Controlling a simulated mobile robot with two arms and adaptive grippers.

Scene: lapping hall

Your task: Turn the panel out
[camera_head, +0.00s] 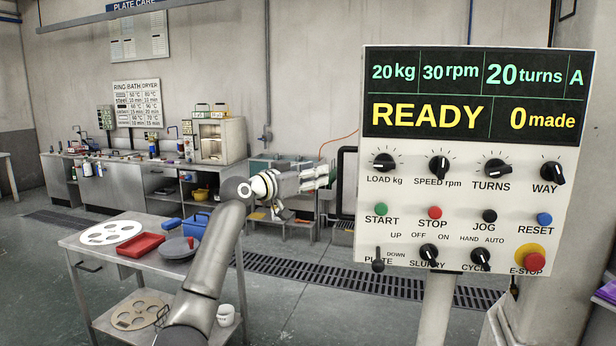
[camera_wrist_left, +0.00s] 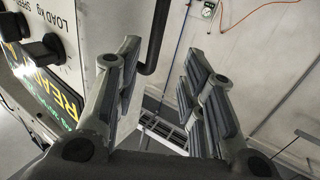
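The control panel (camera_head: 464,160) faces me on a post at the right. Its display reads READY, 0 made, 20 kg, 30 rpm and 20 turns, above rows of knobs and buttons. My left gripper (camera_head: 322,178) is just left of the panel's left edge in the picture, apart from it, its fingers pointing right. In the left wrist view the fingers (camera_wrist_left: 162,68) are spread with nothing between them; the panel (camera_wrist_left: 84,50) shows at the left, behind the left finger. My right gripper is in neither view.
A metal cart (camera_head: 112,262) at the left holds a white holed disc (camera_head: 111,233), a red tray (camera_head: 137,246), a grey round plate (camera_head: 174,250) and a blue container (camera_head: 197,223). A bench (camera_head: 155,185) runs along the back wall. A floor grate (camera_head: 330,279) crosses the open floor.

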